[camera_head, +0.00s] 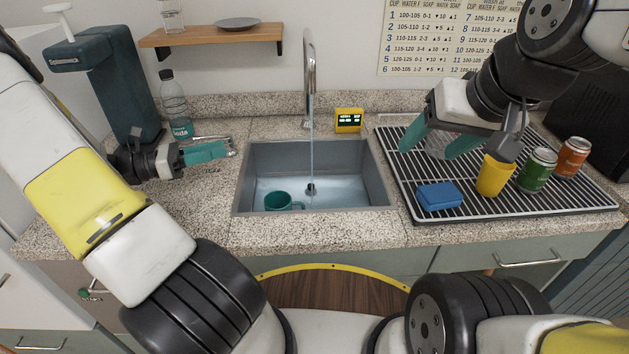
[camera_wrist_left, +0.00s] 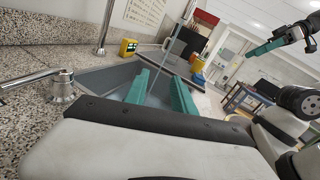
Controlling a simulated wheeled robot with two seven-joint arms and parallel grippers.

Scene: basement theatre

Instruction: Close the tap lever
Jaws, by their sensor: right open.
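The tap (camera_head: 310,75) is a tall chrome spout behind the sink, with a stream of water falling into the basin. The tap lever (camera_wrist_left: 62,87) is a metal handle on a round base on the counter left of the sink; in the head view it is partly hidden behind my left gripper. My left gripper (camera_head: 222,152) is beside the lever near the sink's left edge; its teal fingers (camera_wrist_left: 160,95) are apart with nothing between them.
The sink (camera_head: 255,170) holds water and a teal mug (camera_head: 278,201). A soda bottle (camera_head: 175,105) and dark dispenser (camera_head: 125,85) stand left. The rack (camera_head: 405,185) carries a blue sponge (camera_head: 439,196), yellow cup (camera_head: 494,178) and two cans. A yellow timer (camera_head: 348,120) sits behind the sink.

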